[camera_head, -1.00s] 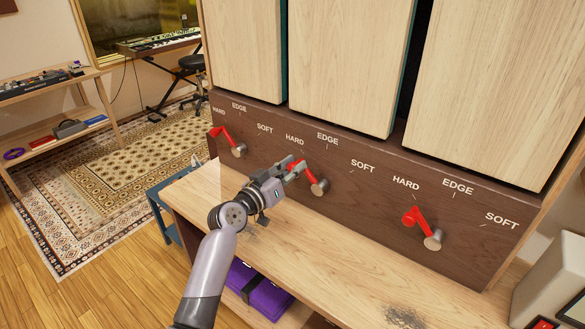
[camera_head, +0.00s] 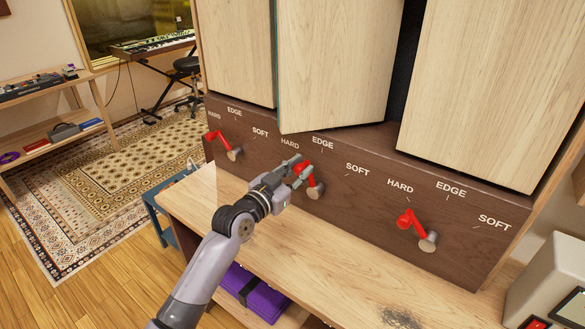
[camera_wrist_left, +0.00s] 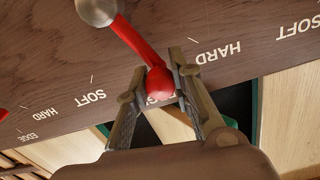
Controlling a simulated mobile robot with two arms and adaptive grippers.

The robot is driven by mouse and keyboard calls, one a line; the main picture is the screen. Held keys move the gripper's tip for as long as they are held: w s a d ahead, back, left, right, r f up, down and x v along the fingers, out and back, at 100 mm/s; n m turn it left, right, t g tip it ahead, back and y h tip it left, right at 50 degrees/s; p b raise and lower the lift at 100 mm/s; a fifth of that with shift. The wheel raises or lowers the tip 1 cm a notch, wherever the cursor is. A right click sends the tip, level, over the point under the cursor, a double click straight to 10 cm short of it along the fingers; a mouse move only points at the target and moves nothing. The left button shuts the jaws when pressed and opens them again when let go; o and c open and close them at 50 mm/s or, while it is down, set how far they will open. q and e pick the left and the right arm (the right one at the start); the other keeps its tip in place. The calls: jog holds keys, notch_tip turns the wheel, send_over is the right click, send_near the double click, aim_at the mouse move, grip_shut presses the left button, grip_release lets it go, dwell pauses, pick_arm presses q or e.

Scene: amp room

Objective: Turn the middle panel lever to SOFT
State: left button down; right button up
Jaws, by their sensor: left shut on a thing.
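The middle panel lever (camera_head: 308,177) is a red crank on a grey metal pivot (camera_head: 316,191), set in the dark brown strip below the panels. Its arm points up and left from the pivot, between the HARD (camera_head: 290,144) and EDGE (camera_head: 323,143) labels. SOFT (camera_head: 357,169) is to the right. My left gripper (camera_head: 299,174) is shut on the lever's red knob. In the left wrist view the knob (camera_wrist_left: 160,82) sits between the two fingers and partly hides EDGE. The middle wooden panel (camera_head: 335,60) stands turned at an angle. My right gripper is out of view.
The left lever (camera_head: 221,141) and right lever (camera_head: 413,223) flank the middle one, both red and pointing up-left. A wooden ledge (camera_head: 345,245) runs below, mostly clear. A grey box (camera_head: 545,280) stands at the lower right.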

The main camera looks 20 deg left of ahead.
pick_arm(q)
jog(key=s+d+f+m+p, duration=0.2)
jog(key=d+m, duration=0.6)
jog(key=m, duration=0.4)
jog(key=shift+s+d+m+p, duration=0.15)
jog(key=shift+s+m+p, duration=0.3)
jog(key=shift+p, duration=0.4)
jog(key=shift+f, duration=0.1)
jog(key=c, duration=1.4)
grip_release()
jog(key=shift+s, duration=0.1)
